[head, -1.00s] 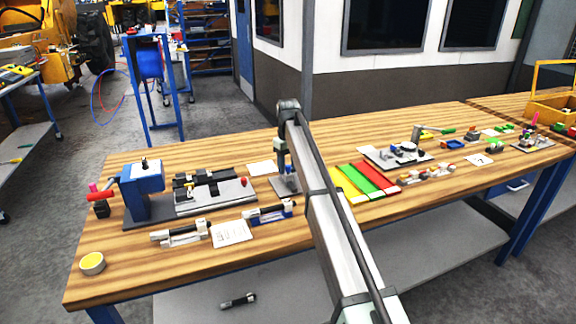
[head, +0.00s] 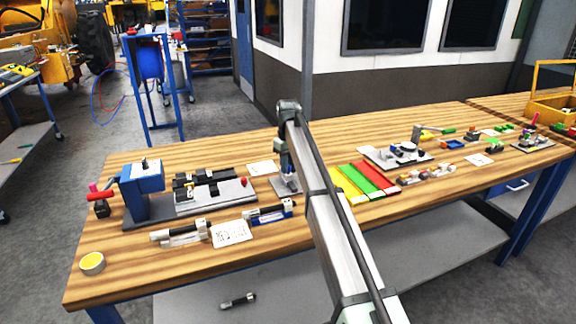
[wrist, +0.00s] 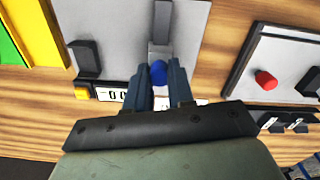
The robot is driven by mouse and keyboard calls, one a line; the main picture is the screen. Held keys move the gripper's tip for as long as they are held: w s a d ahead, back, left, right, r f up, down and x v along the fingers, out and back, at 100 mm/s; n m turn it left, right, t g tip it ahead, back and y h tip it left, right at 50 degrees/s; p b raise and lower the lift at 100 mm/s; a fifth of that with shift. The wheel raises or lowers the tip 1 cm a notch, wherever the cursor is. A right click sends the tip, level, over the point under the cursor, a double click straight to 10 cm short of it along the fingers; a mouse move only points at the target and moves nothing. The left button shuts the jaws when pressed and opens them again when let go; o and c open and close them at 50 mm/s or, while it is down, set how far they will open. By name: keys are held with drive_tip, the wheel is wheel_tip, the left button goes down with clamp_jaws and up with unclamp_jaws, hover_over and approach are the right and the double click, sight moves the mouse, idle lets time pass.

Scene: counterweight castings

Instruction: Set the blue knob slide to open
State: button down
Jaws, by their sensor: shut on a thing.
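In the wrist view the blue knob (wrist: 158,70) sits between the two fingers of my gripper (wrist: 159,80), which is shut on it. The knob is at the near end of a grey slide bar (wrist: 161,28) on a light grey plate (wrist: 121,20). A black upright stop (wrist: 86,57) stands on the plate to the left. In the head view my gripper (head: 284,172) is low over this plate (head: 286,188), and my arm hides part of it; the knob cannot be made out there.
A small digit display (wrist: 110,94) lies by the plate edge. Another plate with a red knob (wrist: 266,80) is on the right in the wrist view. Yellow, green and red strips (head: 368,181) lie right of my arm in the head view. A white card (head: 231,233) lies in front.

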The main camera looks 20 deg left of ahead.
sight(293, 186)
drive_tip(key=shift+s+d, duration=1.75)
drive_tip(key=shift+s, duration=0.05)
drive_tip(key=c, duration=1)
unclamp_jaws()
drive_tip(key=shift+w+r, duration=0.1)
wheel_tip(293, 186, up, 14)
drive_tip(key=shift+f, duration=0.15)
